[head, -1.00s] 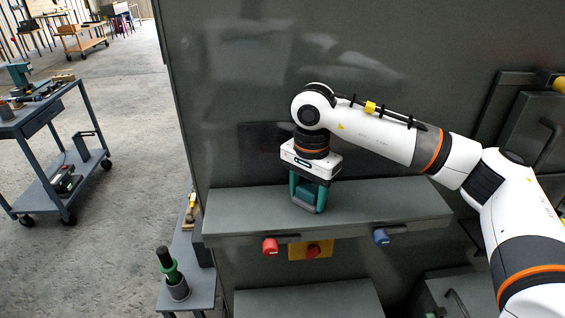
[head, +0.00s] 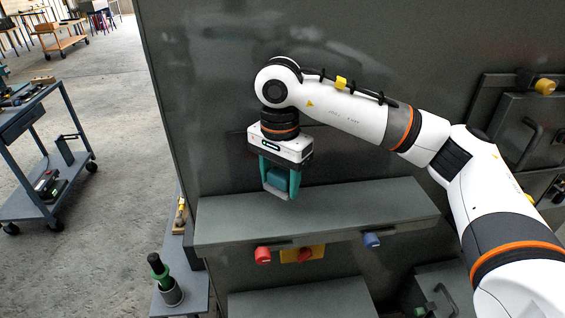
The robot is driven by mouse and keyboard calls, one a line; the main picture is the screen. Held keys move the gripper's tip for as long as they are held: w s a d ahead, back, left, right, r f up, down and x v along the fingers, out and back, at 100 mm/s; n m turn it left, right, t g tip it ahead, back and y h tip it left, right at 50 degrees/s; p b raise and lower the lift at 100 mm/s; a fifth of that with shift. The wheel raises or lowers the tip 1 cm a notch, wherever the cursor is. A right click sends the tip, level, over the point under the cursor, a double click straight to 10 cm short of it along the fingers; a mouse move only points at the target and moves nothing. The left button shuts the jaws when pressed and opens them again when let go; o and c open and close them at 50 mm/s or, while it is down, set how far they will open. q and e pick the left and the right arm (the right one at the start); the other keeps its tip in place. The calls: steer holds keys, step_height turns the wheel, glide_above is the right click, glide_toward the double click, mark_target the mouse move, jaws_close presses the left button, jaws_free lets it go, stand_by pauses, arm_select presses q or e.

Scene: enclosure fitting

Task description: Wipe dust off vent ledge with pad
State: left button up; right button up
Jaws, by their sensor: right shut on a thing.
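The vent ledge (head: 350,205) is a long dark grey shelf on the front of a tall grey enclosure. My right gripper (head: 281,188) points down at the ledge's left half, near its back. It is shut on a teal-grey pad (head: 278,179), which sits between the fingers. The pad is at or just above the ledge top; I cannot tell whether it touches. No dust can be made out on the ledge. My left gripper is not in view.
Under the ledge's front edge are a red knob (head: 263,255), a yellow plate with a red button (head: 303,254) and a blue knob (head: 371,240). A small side table (head: 185,298) holds a green-and-black tool in a cup (head: 165,278). A cart (head: 45,205) stands at left.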

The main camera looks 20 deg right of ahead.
steer(key=shift+a+r+p, duration=0.1)
steer(key=shift+r+p, duration=0.25)
steer(key=shift+r, duration=0.55)
steer(key=shift+d+r, duration=0.15)
steer(key=shift+d, duration=0.05)
steer(key=shift+a, duration=0.15)
